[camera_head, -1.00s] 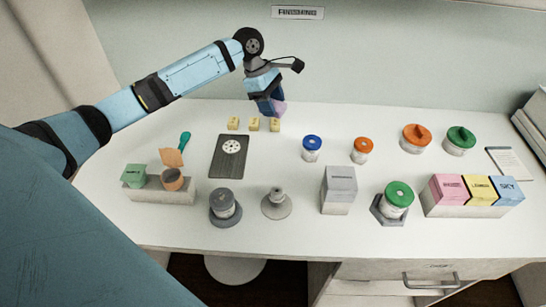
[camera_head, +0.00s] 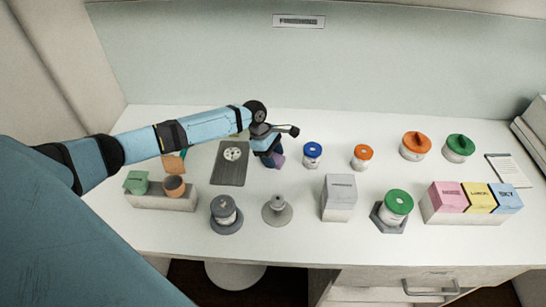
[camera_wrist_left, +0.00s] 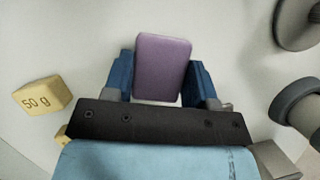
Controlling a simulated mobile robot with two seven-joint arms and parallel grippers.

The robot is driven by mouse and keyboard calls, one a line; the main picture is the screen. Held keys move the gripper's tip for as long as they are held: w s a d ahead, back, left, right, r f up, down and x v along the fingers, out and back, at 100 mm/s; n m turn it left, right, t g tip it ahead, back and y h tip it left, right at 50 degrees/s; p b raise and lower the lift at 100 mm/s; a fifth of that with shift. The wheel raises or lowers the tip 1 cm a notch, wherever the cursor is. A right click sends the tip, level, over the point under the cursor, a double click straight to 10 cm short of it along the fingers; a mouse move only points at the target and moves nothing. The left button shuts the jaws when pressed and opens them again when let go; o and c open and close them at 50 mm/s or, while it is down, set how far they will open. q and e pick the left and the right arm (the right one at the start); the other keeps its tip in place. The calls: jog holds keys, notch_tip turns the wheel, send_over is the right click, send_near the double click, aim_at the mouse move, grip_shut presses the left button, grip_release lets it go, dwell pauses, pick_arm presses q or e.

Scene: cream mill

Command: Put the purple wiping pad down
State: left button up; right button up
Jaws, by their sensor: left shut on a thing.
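The purple wiping pad (camera_wrist_left: 161,67) is between the two blue fingers of my left gripper (camera_wrist_left: 161,85) in the left wrist view, and the gripper is shut on it. In the head view the left gripper (camera_head: 270,158) is over the white table, right of the dark perforated plate, with a bit of the purple pad (camera_head: 279,160) showing below the fingers. I cannot tell whether the pad touches the table. My right gripper is not in view.
A yellow 50 g block (camera_wrist_left: 43,97) lies left of the gripper in the wrist view. The dark plate (camera_head: 229,171) is left, a blue-lidded jar (camera_head: 312,154) right, and a grey cone stand (camera_head: 277,210) in front. Bare table (camera_head: 345,125) lies behind the jars.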

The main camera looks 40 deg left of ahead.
pick_arm(q)
jog(key=shift+f, duration=0.4)
jog(key=shift+f, duration=0.1)
jog(key=o, duration=0.9)
jog(key=v, duration=1.2)
jog(key=shift+b, duration=0.35)
